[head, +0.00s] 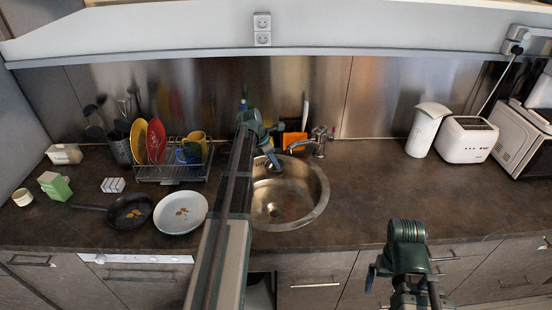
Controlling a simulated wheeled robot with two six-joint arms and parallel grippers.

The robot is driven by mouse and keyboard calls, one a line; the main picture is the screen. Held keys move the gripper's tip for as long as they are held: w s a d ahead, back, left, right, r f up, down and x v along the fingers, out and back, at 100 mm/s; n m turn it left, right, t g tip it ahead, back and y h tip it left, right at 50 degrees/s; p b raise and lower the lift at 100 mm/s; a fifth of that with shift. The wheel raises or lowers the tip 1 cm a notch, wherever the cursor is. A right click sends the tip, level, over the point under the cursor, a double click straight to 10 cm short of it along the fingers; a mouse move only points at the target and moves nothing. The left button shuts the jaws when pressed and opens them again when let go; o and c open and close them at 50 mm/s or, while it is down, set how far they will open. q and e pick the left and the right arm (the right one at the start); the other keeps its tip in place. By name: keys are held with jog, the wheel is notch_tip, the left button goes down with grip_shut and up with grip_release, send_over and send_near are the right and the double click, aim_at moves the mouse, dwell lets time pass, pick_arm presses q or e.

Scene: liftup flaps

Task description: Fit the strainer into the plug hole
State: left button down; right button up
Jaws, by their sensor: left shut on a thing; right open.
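The round metal sink (312,190) is set into the counter at the middle. The plug hole (274,210) shows faintly at the bottom of its bowl. My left gripper (274,164) points down over the back left of the sink, above and behind the plug hole. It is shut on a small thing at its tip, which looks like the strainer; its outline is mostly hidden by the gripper. My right gripper (371,279) is low in front of the counter, right of the sink, open and away from the sink.
A tap (319,140) stands at the sink's back right. A dish rack (170,174) with plates and mugs, a white plate (181,212) and a pan (128,212) are to the left. A jug (427,130) and toaster (466,139) stand right. The counter right of the sink is clear.

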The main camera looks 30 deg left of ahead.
aim_at(274, 168)
pick_arm(q)
jog(key=shift+f, duration=0.15)
notch_tip(274, 168, down, 11)
jog(key=b, duration=1.1)
jog(key=shift+r, duration=0.2)
jog(key=c, duration=0.7)
grip_release()
notch_tip(274, 168, up, 7)
jog(key=p, duration=0.7)
jog(key=shift+r, duration=0.1)
